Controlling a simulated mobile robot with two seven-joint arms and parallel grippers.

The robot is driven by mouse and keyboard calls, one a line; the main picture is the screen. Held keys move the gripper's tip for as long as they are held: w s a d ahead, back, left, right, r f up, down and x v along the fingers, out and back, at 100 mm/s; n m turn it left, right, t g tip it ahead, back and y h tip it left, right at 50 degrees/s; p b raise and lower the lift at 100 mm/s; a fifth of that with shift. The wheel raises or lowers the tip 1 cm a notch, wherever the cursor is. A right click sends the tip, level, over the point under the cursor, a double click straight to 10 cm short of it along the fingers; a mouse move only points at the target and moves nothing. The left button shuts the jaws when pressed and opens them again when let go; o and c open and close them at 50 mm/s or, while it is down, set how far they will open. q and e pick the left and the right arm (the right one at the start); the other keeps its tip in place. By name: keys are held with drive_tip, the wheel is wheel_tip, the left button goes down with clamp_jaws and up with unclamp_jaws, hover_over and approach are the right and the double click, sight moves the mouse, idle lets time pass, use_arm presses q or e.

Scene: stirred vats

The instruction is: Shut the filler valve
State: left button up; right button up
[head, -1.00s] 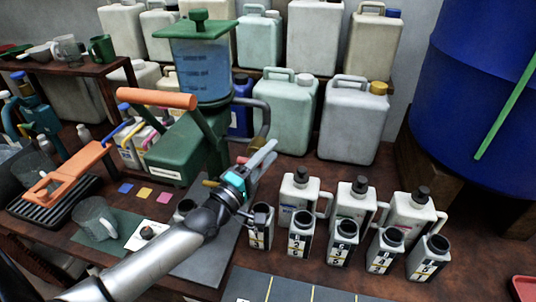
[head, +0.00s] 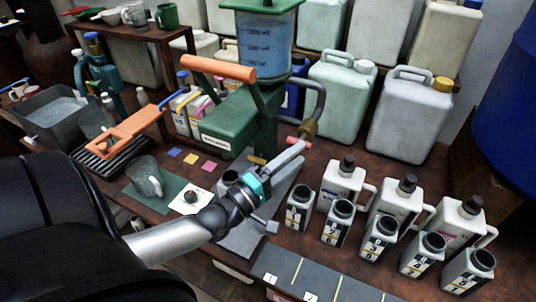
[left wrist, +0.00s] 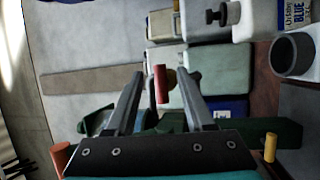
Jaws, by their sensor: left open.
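The filler is a green machine (head: 240,122) with a blue-filled tank (head: 265,45) on top, an orange lever (head: 218,68) and a bent grey spout pipe (head: 318,100). Its small red valve handle (head: 297,142) is by the brass spout end (head: 307,130). My left gripper (head: 299,152) is open, with its fingertips close to this handle. In the left wrist view, the red handle (left wrist: 160,84) shows upright between the two open fingers (left wrist: 163,75); I cannot tell whether they touch it. My right gripper is not in view.
Several white bottles (head: 340,185) with open necks and black caps stand right of my gripper. Large jerrycans (head: 410,115) stand behind. A marked dark mat (head: 320,280) lies in front.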

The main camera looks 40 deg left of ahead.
use_arm(q)
drive_tip(key=v, duration=0.7)
drive_tip(key=shift+s, duration=0.25)
idle(0.3)
